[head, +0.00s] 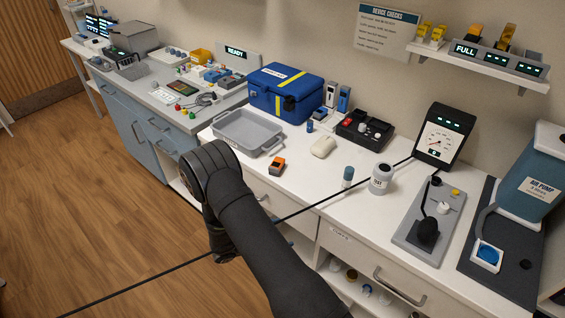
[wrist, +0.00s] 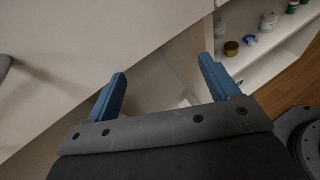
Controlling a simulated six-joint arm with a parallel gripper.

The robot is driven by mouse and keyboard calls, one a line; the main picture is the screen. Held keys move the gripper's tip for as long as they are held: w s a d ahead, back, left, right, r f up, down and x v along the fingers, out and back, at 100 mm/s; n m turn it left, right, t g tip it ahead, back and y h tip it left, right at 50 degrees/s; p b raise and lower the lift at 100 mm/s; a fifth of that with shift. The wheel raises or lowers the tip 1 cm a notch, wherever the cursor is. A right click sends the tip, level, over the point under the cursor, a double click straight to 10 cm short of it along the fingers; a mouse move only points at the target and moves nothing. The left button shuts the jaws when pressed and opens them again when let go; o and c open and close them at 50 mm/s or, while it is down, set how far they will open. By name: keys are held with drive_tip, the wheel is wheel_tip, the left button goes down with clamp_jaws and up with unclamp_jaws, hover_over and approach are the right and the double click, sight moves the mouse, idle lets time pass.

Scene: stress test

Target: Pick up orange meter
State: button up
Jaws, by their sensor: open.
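The orange meter (head: 277,165) is a small orange and dark device lying on the white counter (head: 300,180), just in front of the grey tray. It does not show in the wrist view. My gripper (wrist: 162,68) shows in the wrist view with its two blue fingers spread wide apart and nothing between them. Pale cabinet fronts and an open shelf lie beyond the fingers. In the head view my dark arm rises in front of the counter, left of and nearer than the meter; the fingers cannot be made out there.
A grey tray (head: 247,132) and a blue case (head: 286,92) stand behind the meter. A black cable crosses the view. Small containers stand on the open shelf (wrist: 270,65).

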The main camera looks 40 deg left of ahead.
drive_tip(key=d+m+g+h, duration=0.2)
wheel_tip(320, 180, up, 40)
drive_tip(key=m+g+y, duration=0.7)
drive_tip(key=g, duration=0.5)
hover_over(277, 163)
drive_tip(key=f, duration=1.1)
drive_tip(key=shift+w+a+f, duration=0.25)
drive_tip(key=shift+w+f, duration=0.05)
drive_tip(key=shift+w, duration=0.1)
drive_tip(key=shift+s+d+f, duration=0.1)
drive_tip(key=shift+s+f, duration=0.1)
drive_tip(key=shift+f, duration=1.15)
drive_tip(key=shift+s+d+f, duration=0.1)
drive_tip(key=shift+s+f, duration=0.05)
drive_tip(key=shift+f, duration=1.2)
drive_tip(key=shift+c, duration=0.4)
